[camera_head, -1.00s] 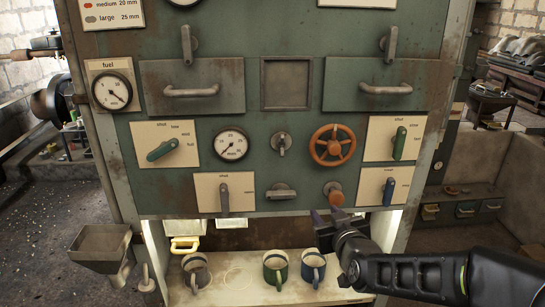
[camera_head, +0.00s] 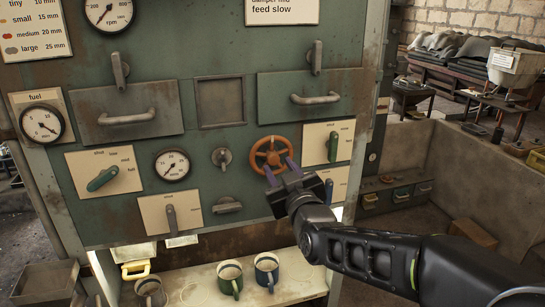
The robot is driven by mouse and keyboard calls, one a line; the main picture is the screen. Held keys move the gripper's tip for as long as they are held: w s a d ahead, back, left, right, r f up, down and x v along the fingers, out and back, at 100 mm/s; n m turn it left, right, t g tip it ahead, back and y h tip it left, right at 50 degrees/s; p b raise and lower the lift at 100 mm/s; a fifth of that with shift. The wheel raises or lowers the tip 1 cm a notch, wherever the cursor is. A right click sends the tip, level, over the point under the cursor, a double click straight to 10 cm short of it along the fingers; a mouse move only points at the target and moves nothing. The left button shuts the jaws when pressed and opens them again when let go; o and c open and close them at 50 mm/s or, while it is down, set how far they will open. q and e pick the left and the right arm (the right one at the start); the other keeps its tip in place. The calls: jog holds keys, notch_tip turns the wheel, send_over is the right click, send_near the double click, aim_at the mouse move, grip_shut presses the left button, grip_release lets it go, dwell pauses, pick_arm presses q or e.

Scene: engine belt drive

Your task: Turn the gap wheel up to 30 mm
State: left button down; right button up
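The gap wheel is the orange handwheel (camera_head: 257,153) on the green panel, right of the small round mm gauge (camera_head: 172,166). The gauge's needle is too small to read surely. My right gripper (camera_head: 280,168) comes in from the lower right with its two purple fingers spread apart, pointing at the wheel. The fingertips overlap the wheel's lower rim in the picture; I cannot tell whether they touch it. The gripper hides part of the panel below the wheel. My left gripper is not in view.
A green-handled lever (camera_head: 333,147) is close right of the wheel, and a blue-handled one (camera_head: 329,189) sits beside my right gripper. A grey knob (camera_head: 222,157) is left of the wheel. Several mugs, including a blue one (camera_head: 267,270), stand on the shelf below.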

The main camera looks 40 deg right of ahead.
aim_at(274, 160)
jog(key=p+x, duration=0.1)
jog(key=x, duration=0.5)
jog(key=shift+p, duration=0.35)
grip_shut()
